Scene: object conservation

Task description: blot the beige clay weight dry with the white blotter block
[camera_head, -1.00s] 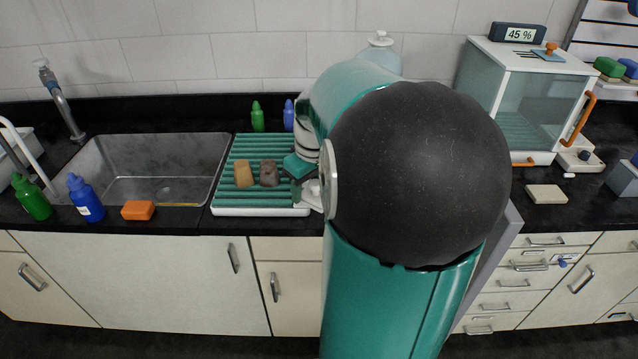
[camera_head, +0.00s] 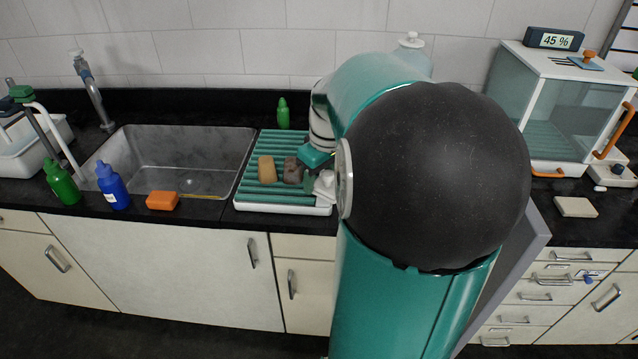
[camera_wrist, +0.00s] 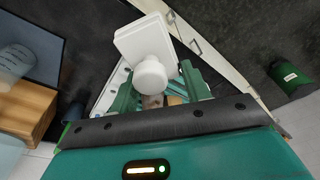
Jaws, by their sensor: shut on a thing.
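The white blotter block (camera_wrist: 147,42), a pale plate with a round knob, is between the fingers of my gripper (camera_wrist: 158,84) in the wrist view. My gripper is shut on it. In the head view my gripper (camera_head: 314,164) is above the right part of the green rack, and the white block (camera_head: 325,186) shows partly there. A tan block (camera_head: 267,169), which looks like the beige clay weight, lies on the rack left of my gripper. A grey-brown block (camera_head: 293,170) lies between them. Contact between blotter and any block cannot be made out.
The green ribbed rack (camera_head: 272,199) stands right of the sink (camera_head: 180,150). An orange block (camera_head: 162,201), a blue bottle (camera_head: 113,187) and a green bottle (camera_head: 62,182) stand along the sink's front edge. A glass cabinet (camera_head: 565,110) is at the right.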

